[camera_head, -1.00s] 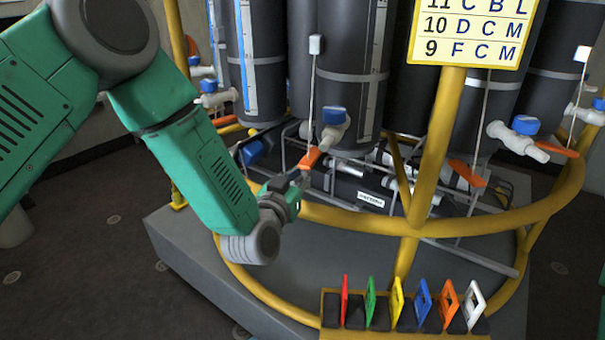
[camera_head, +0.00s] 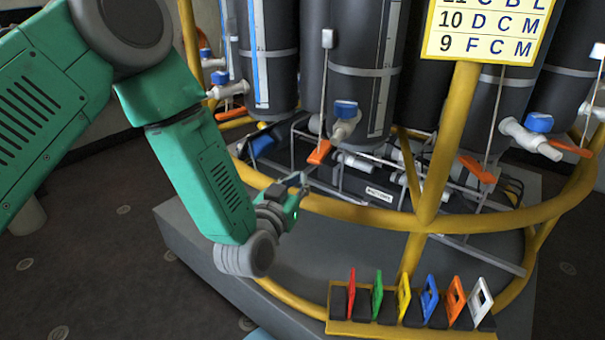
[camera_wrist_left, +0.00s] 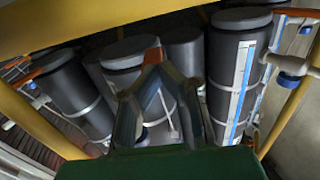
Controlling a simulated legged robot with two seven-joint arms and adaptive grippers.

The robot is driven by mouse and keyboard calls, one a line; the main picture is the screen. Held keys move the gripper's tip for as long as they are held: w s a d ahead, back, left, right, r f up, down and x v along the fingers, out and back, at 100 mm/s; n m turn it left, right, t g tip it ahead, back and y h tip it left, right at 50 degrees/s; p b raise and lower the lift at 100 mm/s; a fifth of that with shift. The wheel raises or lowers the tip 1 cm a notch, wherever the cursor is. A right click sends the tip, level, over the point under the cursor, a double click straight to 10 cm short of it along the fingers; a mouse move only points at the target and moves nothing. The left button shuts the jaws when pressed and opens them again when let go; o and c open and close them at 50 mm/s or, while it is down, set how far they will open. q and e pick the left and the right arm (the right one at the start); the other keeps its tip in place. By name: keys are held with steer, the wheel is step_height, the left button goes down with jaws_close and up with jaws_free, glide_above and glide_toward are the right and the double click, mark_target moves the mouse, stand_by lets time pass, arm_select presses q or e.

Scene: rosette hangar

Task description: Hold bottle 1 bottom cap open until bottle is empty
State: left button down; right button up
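Several tall dark bottles stand in a ring in the rack; I cannot read which is bottle 1. The bottle nearest my left gripper (camera_head: 303,181) is grey-black with a ruler strip (camera_head: 384,70). My right gripper is out of view.
A yellow rail (camera_head: 370,212) curves in front of the bottles, with a yellow post (camera_head: 455,130) and a letter sign (camera_head: 487,30). A yellow holder with several coloured tags (camera_head: 430,298) sits low in front.

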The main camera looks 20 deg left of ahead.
arm_select(q)
steer(key=s, duration=0.6)
steer(key=shift+s+a+p, duration=0.25)
steer(key=shift+a+p, duration=0.05)
steer(key=shift+a, duration=0.05)
steer(key=s+a+f+g, duration=0.2)
steer(key=s+f+g, duration=0.4)
steer(key=f, duration=0.4)
steer(key=s+a+f+g, duration=0.1)
steer(key=s+f+g, duration=0.3)
steer(key=s+f, duration=0.5)
steer(key=s+a+f+g, duration=0.3)
steer(key=s, duration=0.5)
steer(key=s+a+f+g+y, duration=0.1)
steer(key=s+a+f+g, duration=0.2)
steer(key=s, duration=0.5)
steer(key=shift+a+f+g+y, duration=0.2)
steer(key=shift+f+g+y, duration=0.1)
steer(key=shift+f+g, duration=0.4)
